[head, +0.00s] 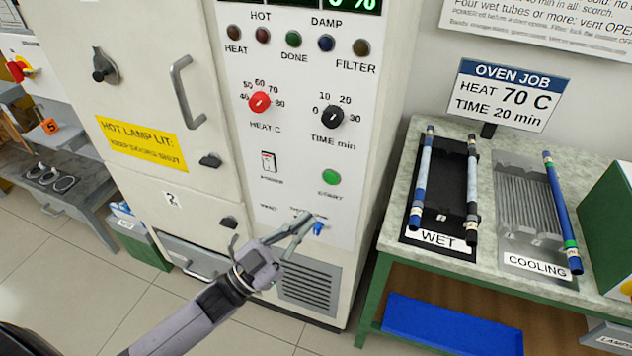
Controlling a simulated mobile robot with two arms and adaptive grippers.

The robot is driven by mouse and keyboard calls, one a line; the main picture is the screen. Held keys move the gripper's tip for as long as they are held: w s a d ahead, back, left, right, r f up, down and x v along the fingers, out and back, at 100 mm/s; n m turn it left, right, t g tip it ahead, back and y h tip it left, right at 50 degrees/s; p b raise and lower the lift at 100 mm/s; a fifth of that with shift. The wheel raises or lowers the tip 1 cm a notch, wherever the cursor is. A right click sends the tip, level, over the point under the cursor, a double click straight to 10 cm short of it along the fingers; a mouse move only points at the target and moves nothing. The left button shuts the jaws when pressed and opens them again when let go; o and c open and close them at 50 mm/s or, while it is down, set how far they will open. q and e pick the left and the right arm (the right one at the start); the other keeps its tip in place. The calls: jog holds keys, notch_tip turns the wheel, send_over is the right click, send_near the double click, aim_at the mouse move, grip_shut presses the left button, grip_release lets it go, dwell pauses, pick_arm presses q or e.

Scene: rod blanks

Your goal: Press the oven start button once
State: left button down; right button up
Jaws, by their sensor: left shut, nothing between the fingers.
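The oven (290,190) is a tall off-white cabinet with a control panel on its right part. The green start button (330,177) sits on the panel, with a label above or below it that reads START. My left gripper (306,222) is shut and empty, in front of the lower panel, below the start button and apart from it in the picture. It partly covers a small blue part (318,228) and labels there. The red heat knob (259,103) and black time knob (332,117) are higher up. A power switch (268,162) is left of the button. My right gripper is not visible.
A table on the right bears a black WET rack (445,190) with rods and a grey COOLING rack (527,195) with a blue rod (562,215). A sign (508,95) reads heat 70 C, time 20 min. The oven door handle (184,92) is at left.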

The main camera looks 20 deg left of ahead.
aim_at(331, 178)
pick_arm(q)
jog(key=shift+s+d+r+m+h, duration=0.1)
jog(key=shift+s+r+m+h, duration=0.15)
jog(key=shift+r, duration=0.2)
jog(key=shift+s+d+r+m+h, duration=0.1)
jog(key=shift+s+r+m+h, duration=0.1)
jog(key=shift+r+h, duration=0.2)
jog(key=shift+w+g, duration=0.15)
jog(key=shift+g, duration=0.15)
jog(key=shift+w+d+b, duration=0.1)
jog(key=shift+w+b, duration=1.65)
jog(key=shift+w, duration=2.55)
jog(key=shift+w, duration=0.1)
jog(key=shift+w, duration=0.3)
